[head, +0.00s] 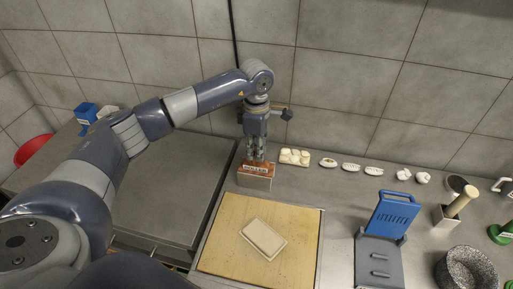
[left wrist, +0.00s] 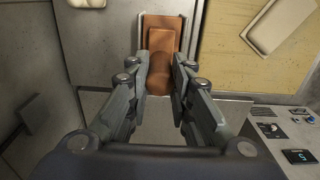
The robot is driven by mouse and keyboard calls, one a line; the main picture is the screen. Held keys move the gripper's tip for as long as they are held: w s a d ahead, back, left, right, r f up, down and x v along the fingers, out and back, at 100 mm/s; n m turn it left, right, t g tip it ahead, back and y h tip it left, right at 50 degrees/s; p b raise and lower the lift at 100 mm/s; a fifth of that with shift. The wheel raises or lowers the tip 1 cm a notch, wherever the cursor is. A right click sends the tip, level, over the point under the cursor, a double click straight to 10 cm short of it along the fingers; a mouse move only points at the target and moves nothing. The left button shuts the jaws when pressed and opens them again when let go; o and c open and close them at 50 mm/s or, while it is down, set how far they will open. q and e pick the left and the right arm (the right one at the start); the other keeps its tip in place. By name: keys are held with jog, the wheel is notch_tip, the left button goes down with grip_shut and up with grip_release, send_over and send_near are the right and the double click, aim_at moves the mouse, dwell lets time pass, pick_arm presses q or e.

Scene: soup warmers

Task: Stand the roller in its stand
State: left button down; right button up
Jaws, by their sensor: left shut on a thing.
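My left gripper (head: 257,155) points down over the labelled stand (head: 254,183), a small box at the back edge of the cutting board. In the left wrist view its fingers (left wrist: 163,72) are shut on the roller (left wrist: 158,84), whose brown rounded part shows between the fingertips. A brown block-like shape lies just beyond the fingertips, at the stand's opening. The fingers hide much of the roller. I cannot tell how deep the roller sits in the stand or whether it rests on it. My right gripper is not in view.
A wooden board (head: 225,240) with a pale slab (head: 264,238) lies in front of the stand. Right of the stand are a tray of pale pieces (head: 294,157) and several dumplings (head: 350,166). A blue slotted tool (head: 393,212) and a speckled pot (head: 468,270) stand farther right.

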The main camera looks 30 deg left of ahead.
pick_arm(q)
jog(key=shift+f, duration=0.15)
dwell(0.4)
jog(key=c, duration=1.4)
grip_release()
jog(key=shift+o, duration=0.3)
notch_tip(320, 180, up, 12)
jog(key=shift+s, duration=0.1)
